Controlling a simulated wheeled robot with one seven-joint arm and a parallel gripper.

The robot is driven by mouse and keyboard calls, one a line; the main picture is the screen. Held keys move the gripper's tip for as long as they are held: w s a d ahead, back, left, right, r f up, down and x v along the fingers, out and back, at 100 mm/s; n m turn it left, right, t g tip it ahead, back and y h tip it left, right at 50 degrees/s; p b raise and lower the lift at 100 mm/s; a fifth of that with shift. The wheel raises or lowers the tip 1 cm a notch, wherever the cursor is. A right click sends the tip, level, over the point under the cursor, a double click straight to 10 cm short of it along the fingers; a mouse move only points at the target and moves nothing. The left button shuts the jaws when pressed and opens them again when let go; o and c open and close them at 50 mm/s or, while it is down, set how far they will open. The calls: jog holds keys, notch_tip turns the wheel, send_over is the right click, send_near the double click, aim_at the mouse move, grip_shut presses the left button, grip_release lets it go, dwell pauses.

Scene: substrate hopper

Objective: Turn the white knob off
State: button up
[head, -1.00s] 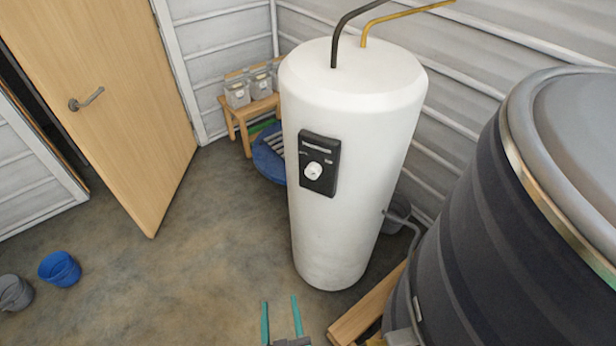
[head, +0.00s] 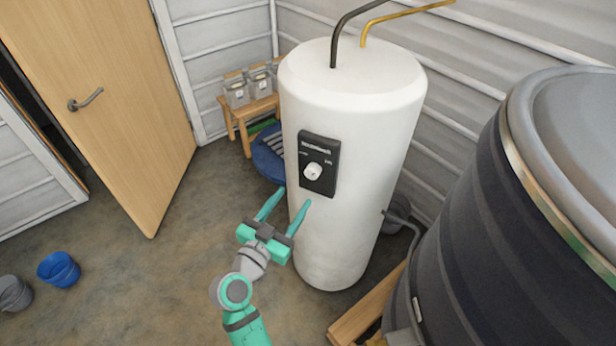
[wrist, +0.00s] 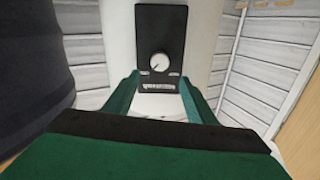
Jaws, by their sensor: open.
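The white knob (head: 313,171) sits on a black control panel (head: 319,149) on the front of a white cylindrical tank (head: 352,110). In the wrist view the white knob (wrist: 159,63) is near the top centre, on the black panel (wrist: 161,22), with a dark mark on its face. My gripper (head: 289,196) is open and empty, just below and in front of the panel. Its teal fingers point up toward the knob, with a gap between them and the knob. In the wrist view the fingers (wrist: 160,95) frame the panel's printed lower end on both sides.
A large dark barrel (head: 480,230) stands at the right, with a wooden beam (head: 366,305) beside its base. A wooden bench with several containers (head: 238,95) is behind the tank. A blue bucket (head: 59,269) and a grey bucket (head: 14,293) stand at the left. The floor between is clear.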

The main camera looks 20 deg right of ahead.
aim_at(311, 175)
jog(key=x, duration=1)
jog(key=shift+d+f, duration=0.1)
jog(key=shift+c, duration=0.6)
jog(key=c, duration=0.9)
